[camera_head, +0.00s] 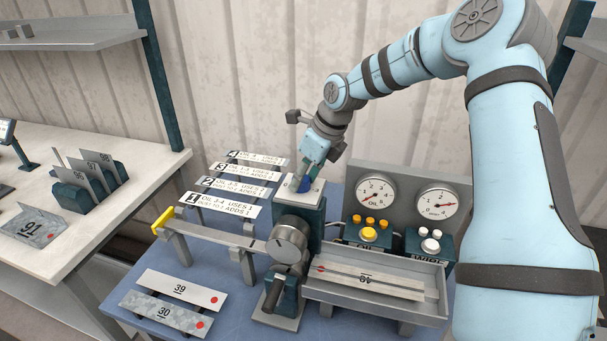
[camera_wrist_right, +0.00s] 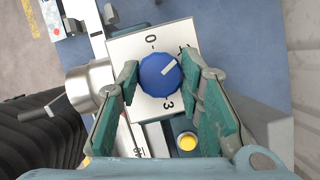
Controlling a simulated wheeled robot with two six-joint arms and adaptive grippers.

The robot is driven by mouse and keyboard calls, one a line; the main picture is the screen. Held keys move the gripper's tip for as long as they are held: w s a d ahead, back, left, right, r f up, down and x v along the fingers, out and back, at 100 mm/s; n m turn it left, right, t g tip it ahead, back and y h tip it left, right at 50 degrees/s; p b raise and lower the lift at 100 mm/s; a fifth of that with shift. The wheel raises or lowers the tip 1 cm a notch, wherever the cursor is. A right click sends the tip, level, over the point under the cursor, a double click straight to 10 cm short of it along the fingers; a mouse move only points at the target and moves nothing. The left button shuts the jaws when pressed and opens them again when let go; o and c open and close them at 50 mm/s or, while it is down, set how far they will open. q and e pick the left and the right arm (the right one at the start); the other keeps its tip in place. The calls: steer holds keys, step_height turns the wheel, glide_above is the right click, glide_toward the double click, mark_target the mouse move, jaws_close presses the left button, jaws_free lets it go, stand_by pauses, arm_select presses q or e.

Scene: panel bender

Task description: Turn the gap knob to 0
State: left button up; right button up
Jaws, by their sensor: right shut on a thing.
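The gap knob (camera_wrist_right: 153,84) is blue and round, with a white pointer line, on a white dial plate (camera_wrist_right: 122,47) marked 0, 3 and a label partly hidden by a finger. The pointer aims to the upper right, toward that partly hidden label and away from the 0. My right gripper (camera_wrist_right: 160,75) is shut on the knob, one green finger on each side. In the head view the gripper (camera_head: 308,176) comes down from above onto the knob (camera_head: 306,186), which is mostly hidden behind it. My left gripper is not in view.
The panel bender's round metal drum (camera_head: 288,243) stands just in front of the dial. Two gauges (camera_head: 376,196) and yellow and white buttons (camera_head: 369,234) are to the right, above a metal tray (camera_head: 436,308). Numbered instruction strips (camera_head: 222,208) lie left; plates 39 (camera_head: 182,289) and 30 are front left.

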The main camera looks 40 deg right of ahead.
steer(key=shift+n, duration=0.3)
steer(key=n+y+b, duration=0.1)
steer(key=n+b, duration=0.1)
steer(key=n, duration=0.1)
steer(key=shift+w+d+g, duration=0.15)
steer(key=shift+g, duration=0.15)
steer(key=shift+n+g+y+b, duration=0.3)
steer(key=shift+n+y, duration=0.1)
steer(key=shift+n, duration=0.7)
steer(key=shift+r+n+g+y, duration=0.1)
steer(key=shift+n+g+y, duration=0.2)
steer(key=shift+n, duration=0.7)
steer(key=shift+r+n+g+p, duration=0.2)
steer(key=shift+n+g+p, duration=0.1)
steer(key=shift+n+p, duration=0.35)
steer(key=n+p, duration=0.2)
steer(key=p, duration=0.2)
steer(key=shift+w+r+g, duration=0.1)
steer(key=shift+g, duration=0.3)
steer(key=shift+f+n+p, duration=0.2)
steer(key=shift+n+p, duration=0.25)
steer(key=shift+p, duration=0.35)
